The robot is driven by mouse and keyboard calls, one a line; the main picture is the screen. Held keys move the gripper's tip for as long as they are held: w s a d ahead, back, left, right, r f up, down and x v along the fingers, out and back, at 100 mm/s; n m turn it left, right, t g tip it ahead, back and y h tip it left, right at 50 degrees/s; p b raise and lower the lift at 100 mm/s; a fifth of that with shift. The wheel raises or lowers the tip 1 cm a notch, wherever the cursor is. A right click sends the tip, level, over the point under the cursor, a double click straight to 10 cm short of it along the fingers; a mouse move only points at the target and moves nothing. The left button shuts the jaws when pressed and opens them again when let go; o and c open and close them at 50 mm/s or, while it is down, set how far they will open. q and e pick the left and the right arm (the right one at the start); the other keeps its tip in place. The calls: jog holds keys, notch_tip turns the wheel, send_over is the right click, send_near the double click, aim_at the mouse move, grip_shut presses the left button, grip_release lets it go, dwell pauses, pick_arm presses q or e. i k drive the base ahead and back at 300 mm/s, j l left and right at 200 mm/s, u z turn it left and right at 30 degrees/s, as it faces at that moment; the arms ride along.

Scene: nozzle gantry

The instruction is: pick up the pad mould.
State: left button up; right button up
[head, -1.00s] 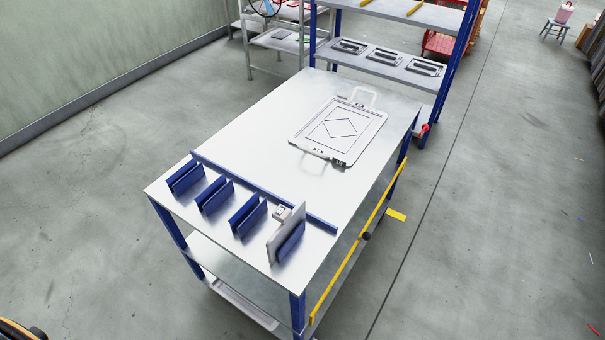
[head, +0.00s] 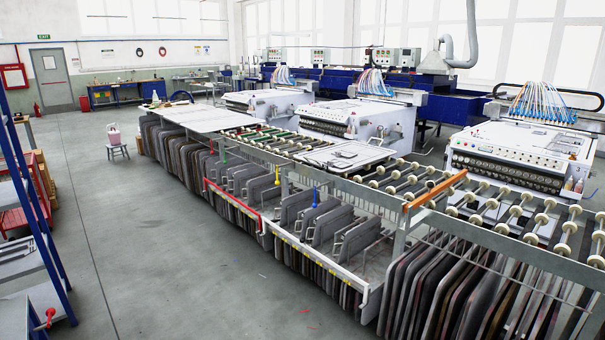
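A flat light grey mould plate (head: 346,155) with dark shapes on it lies on the roller conveyor in the middle of the head view. I cannot tell whether it is the pad mould. Several grey plates with handles (head: 312,210) stand on edge in the rack below the rollers. Neither of my grippers is in view.
The roller conveyor (head: 440,192) runs along the rack, with an orange bar (head: 435,190) across it. White nozzle machines (head: 355,120) stand behind. A blue-posted shelf (head: 22,160) is at the left edge. A stool (head: 118,151) with a pink bucket stands on otherwise clear grey floor (head: 150,240).

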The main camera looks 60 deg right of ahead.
aim_at(337, 163)
jog(key=z, duration=2.15)
jog(key=i+j, duration=0.1)
jog(key=i, duration=0.45)
